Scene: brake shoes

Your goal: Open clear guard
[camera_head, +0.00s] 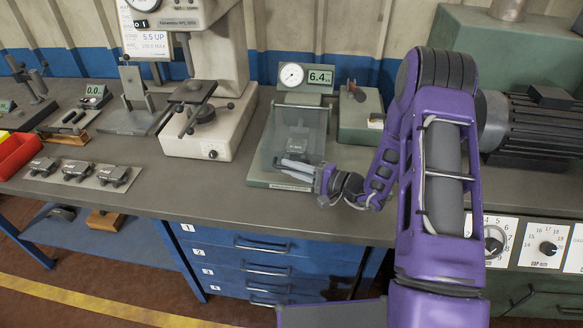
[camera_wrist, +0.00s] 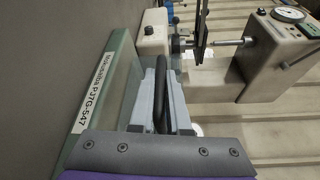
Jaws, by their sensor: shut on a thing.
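The clear guard (camera_head: 275,128) is a see-through panel at the front of a green-based gauge fixture (camera_head: 255,172) on the bench. A grey part shows dimly behind it in the head view. The guard looks down, covering that part. My gripper (camera_head: 290,166) is at the guard's front side, low over the fixture base. In the wrist view, my gripper's two grey fingers (camera_wrist: 162,92) are closed around a black handle bar (camera_wrist: 160,92). The bar's ends and its joint to the guard are hard to make out.
A dial (camera_head: 291,75) and a 6.4 display (camera_head: 321,76) stand above the guard. A white tester (camera_head: 205,135) is to the left, a small green device (camera_head: 360,115) to the right. Several brake shoes (camera_head: 78,172) lie on a plate at left. The bench front edge is clear.

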